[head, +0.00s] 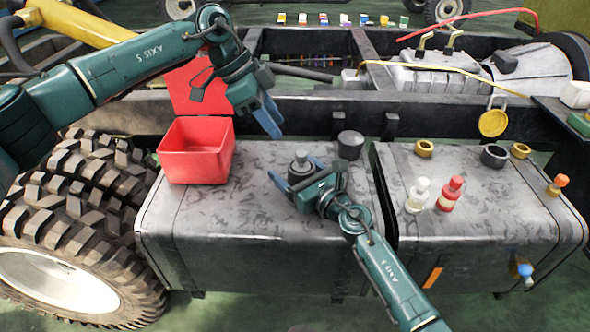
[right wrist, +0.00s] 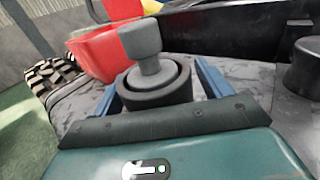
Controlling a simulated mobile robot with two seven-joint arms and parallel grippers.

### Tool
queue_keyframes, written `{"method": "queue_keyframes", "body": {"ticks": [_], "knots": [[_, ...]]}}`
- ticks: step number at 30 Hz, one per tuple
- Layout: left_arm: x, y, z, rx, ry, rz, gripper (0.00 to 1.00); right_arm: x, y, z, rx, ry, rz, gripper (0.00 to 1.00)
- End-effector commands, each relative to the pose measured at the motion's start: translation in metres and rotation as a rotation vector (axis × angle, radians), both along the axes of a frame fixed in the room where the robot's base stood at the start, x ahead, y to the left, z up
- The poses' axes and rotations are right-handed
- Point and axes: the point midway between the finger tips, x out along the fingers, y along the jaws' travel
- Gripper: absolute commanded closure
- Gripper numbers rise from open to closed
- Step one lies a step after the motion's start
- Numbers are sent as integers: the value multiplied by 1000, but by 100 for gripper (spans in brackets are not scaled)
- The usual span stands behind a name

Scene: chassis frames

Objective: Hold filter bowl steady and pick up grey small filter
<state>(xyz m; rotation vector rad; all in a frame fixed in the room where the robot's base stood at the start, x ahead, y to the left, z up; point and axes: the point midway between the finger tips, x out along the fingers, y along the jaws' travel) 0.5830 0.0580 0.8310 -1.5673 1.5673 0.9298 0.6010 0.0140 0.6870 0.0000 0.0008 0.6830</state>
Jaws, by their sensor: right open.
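The grey small filter (right wrist: 147,55) stands upright inside the dark round filter bowl (right wrist: 152,92), and both rest on the left grey tank. In the head view the filter (head: 301,157) shows between the blue fingers of my right gripper (head: 293,175). My right gripper is open, with one finger on each side of the bowl; I cannot tell if they touch it. My left gripper (head: 270,118) is above and left of the filter, fingers pointing down, apart from it. Its fingers overlap in the view, so its opening is unclear.
A red open box (head: 195,160) stands on the tank's left end. A dark round cap (head: 350,144) sits right of the bowl. A white bottle (head: 418,195) and a red bottle (head: 451,194) stand on the right tank. The left tank's front surface (head: 220,215) is clear.

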Motion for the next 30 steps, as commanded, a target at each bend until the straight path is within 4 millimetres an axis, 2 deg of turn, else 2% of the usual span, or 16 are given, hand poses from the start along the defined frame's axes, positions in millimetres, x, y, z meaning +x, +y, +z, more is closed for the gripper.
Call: {"method": "queue_keyframes", "body": {"ticks": [2,20,30], "knots": [[0,0,0,0,0,0,64,0,0,0,0,0,0,28],[0,0,0,0,0,0,64,0,-1,0,0,0,0,76],[0,0,0,0,0,0,64,0,-1,0,-1,1,0,76]]}}
